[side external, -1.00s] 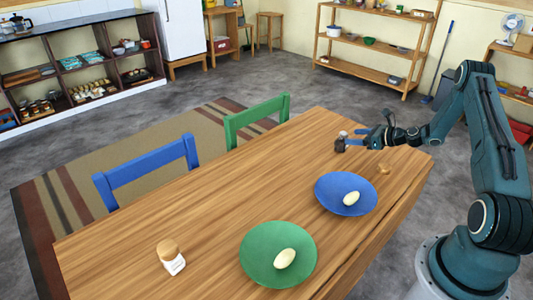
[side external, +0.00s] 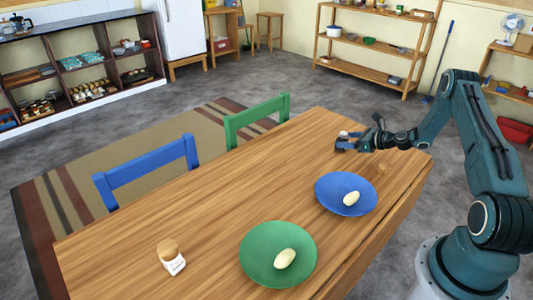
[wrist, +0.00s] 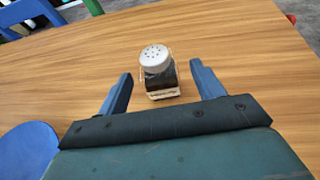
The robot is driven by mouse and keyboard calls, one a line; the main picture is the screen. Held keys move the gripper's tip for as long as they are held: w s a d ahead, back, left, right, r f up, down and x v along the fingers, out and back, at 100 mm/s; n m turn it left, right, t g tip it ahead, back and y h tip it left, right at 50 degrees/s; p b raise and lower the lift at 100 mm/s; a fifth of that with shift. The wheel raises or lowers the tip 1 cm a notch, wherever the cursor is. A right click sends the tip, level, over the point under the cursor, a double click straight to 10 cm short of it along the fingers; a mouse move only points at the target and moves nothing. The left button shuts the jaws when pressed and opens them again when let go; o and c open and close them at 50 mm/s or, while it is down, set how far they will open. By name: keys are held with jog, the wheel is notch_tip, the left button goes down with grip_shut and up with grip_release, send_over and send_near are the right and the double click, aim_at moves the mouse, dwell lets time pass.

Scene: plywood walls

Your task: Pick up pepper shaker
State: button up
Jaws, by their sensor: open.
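The pepper shaker (wrist: 160,74) stands upright on the wooden table in the wrist view. It has a pale perforated cap and a clear body with dark contents. My gripper (wrist: 160,80) is open, with one blue finger on each side of the shaker and a visible gap on both sides. In the side external view my gripper (side external: 352,145) is low over the table's far right end. There the shaker (side external: 344,134) is mostly hidden by the fingers, with only its pale top showing.
A blue plate (side external: 330,202) and a green plate (side external: 262,262) each hold a pale oval item. Blue and green chairs line the far side. The middle of the wooden table (side external: 230,190) is clear.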

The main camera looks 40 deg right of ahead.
aim_at(338, 139)
jog(key=shift+x, duration=2.25)
jog(key=shift+r, duration=0.1)
jog(key=c, duration=1.2)
jog(key=shift+o, duration=0.2)
jog(key=shift+r, duration=0.1)
notch_tip(338, 139, up, 20)
jog(key=shift+a, duration=0.1)
